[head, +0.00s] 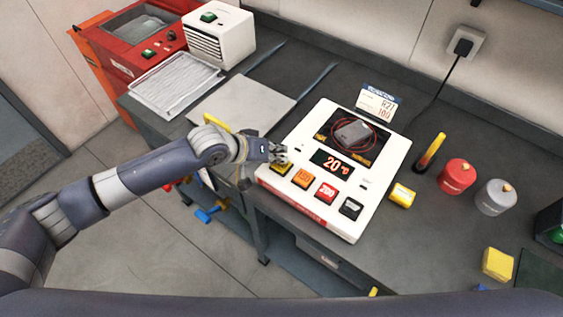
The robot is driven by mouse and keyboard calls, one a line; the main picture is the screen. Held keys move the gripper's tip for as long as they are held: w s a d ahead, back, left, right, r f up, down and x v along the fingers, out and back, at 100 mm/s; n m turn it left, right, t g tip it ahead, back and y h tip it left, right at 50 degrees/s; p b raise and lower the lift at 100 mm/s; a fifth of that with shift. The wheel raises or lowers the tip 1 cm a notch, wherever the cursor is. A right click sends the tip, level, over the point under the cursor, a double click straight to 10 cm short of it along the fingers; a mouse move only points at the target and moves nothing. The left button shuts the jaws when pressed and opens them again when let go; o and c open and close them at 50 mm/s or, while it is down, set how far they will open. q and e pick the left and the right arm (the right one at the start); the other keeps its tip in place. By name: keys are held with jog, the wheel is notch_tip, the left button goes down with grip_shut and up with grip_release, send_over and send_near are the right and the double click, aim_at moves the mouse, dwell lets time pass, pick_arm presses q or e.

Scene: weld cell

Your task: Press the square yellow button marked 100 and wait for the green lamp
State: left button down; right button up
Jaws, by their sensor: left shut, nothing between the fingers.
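A white control unit (376,189) lies on the bench with a row of square buttons along its front. The yellow button (281,168) is at the row's left end; its marking is too small to read and my fingers partly cover it. To its right are an orange button (303,178), a red button (327,192) and a black button (350,208). No lit green lamp shows on the unit. My right gripper is out of view.
A card reading 100 (376,103) stands behind the unit. A white box with a green button (208,17) and a red machine (120,55) stand back left.

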pick_arm(q)
jog(key=shift+f, duration=0.3)
dwell(0.4)
jog(key=shift+r+p, duration=1)
jog(key=shift+p, duration=0.05)
notch_tip(320, 180, up, 5)
jog(key=p, duration=0.5)
dwell(0.5)
